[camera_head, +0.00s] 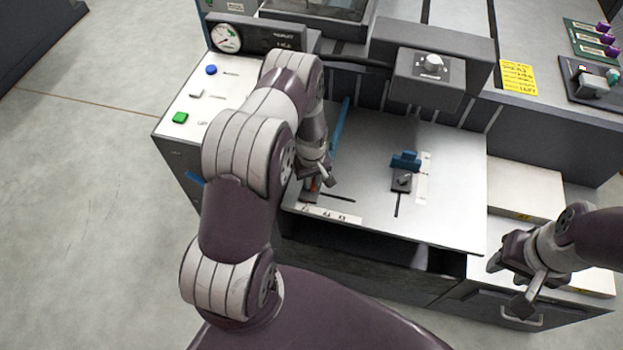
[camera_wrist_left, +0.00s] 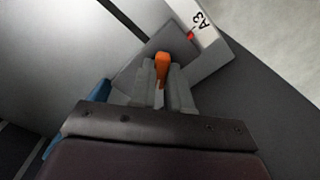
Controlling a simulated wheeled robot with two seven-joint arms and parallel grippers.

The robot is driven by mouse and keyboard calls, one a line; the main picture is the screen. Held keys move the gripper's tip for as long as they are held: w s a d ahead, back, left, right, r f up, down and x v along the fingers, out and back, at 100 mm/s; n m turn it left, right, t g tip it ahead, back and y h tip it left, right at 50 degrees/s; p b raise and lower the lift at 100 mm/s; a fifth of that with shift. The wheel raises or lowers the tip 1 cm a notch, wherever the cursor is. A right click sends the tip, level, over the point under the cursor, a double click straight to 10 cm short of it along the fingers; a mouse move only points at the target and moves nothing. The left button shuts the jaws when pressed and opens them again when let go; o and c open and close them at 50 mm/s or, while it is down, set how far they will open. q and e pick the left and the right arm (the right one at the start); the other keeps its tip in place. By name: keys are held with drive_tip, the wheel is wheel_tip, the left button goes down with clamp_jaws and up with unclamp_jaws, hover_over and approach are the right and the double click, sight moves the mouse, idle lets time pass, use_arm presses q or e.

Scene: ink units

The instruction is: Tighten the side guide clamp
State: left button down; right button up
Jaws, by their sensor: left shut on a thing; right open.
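The side guide is a long blue rail (camera_head: 341,124) on the left of the metal feed table (camera_head: 375,205). Its clamp has a small orange lever (camera_wrist_left: 162,66) on a grey block (camera_wrist_left: 150,46). My left gripper (camera_head: 318,184) is shut on the orange lever, with one finger on each side in the left wrist view (camera_wrist_left: 162,88). The lever's lower part is hidden between the fingers. A scale strip (camera_head: 332,215) runs along the table's front edge; its A3 mark and a red pointer (camera_wrist_left: 190,36) show beside the block. My right gripper (camera_head: 528,283) is open and empty, at the right.
A second blue stop (camera_head: 406,160) with a grey clamp (camera_head: 402,181) stands on the table's right half. A side panel (camera_head: 205,100) with blue, white and green buttons lies left of my left arm. A pale paper stack (camera_head: 525,190) and a drawer handle (camera_head: 520,317) are near my right gripper.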

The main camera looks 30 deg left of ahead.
sight(312, 182)
use_arm(q)
drive_tip(key=m, duration=0.4)
drive_tip(key=shift+m+b, duration=0.3)
drive_tip(key=shift+b, duration=0.05)
drive_tip(key=m, duration=0.3)
drive_tip(key=shift+m, duration=0.3)
drive_tip(key=m+b, duration=0.1)
drive_tip(key=m, duration=0.3)
drive_tip(key=shift+m, duration=1.7)
drive_tip(key=shift+w, duration=0.1)
drive_tip(key=c, duration=1.1)
unclamp_jaws()
wheel_tip(312, 182, up, 13)
drive_tip(key=shift+f, duration=0.1)
